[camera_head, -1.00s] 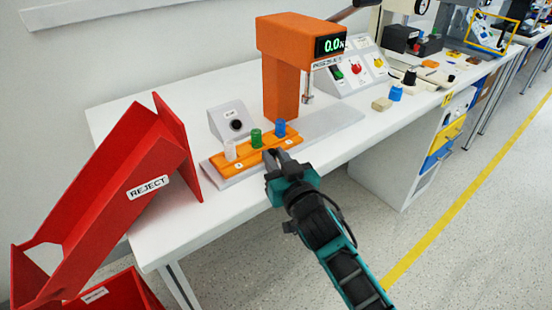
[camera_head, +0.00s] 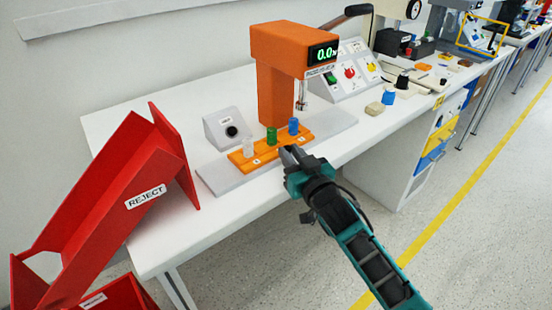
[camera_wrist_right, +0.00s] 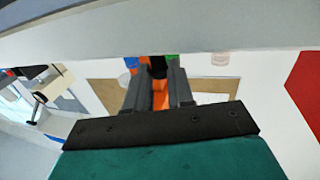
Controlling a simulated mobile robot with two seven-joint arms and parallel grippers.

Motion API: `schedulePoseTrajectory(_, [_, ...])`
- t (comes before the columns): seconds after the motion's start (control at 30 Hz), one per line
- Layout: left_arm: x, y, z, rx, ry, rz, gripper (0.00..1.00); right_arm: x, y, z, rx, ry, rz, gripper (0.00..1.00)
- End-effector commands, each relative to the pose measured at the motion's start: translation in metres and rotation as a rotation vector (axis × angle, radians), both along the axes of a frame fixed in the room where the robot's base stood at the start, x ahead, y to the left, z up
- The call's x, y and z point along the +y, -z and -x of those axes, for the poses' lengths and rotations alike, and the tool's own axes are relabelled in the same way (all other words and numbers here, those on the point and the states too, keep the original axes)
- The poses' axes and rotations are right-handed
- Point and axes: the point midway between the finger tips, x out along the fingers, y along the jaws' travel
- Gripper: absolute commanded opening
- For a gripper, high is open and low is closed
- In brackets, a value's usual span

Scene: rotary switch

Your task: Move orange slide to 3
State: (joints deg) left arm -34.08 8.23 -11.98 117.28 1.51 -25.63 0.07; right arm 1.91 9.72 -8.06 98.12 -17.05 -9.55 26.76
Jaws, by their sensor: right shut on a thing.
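The orange slide (camera_head: 268,150) lies on a grey rail plate (camera_head: 222,180) on the white table. It carries a white peg (camera_head: 249,146), a green peg (camera_head: 271,135) and a blue peg (camera_head: 293,126), all upright. My right gripper (camera_head: 291,153) is at the slide's front edge. In the right wrist view the fingers (camera_wrist_right: 158,90) are closed around a narrow orange part with a dark piece in front of it. The fingertips hide some of the slide's front and its markings. My left gripper is not in view.
An orange press (camera_head: 277,85) with a green display stands behind the slide. A small grey box with a black knob (camera_head: 230,129) sits behind the rail. A red reject chute (camera_head: 105,205) is at the left. Switch panels stand further right.

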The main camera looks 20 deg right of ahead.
Motion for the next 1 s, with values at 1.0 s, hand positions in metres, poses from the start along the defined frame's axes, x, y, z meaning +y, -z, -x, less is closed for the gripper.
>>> schedulePoseTrajectory(1.0, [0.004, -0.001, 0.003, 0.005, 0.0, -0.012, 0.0, -0.161, -0.001, -0.058, -0.002, 0.003, 0.002, 0.0])
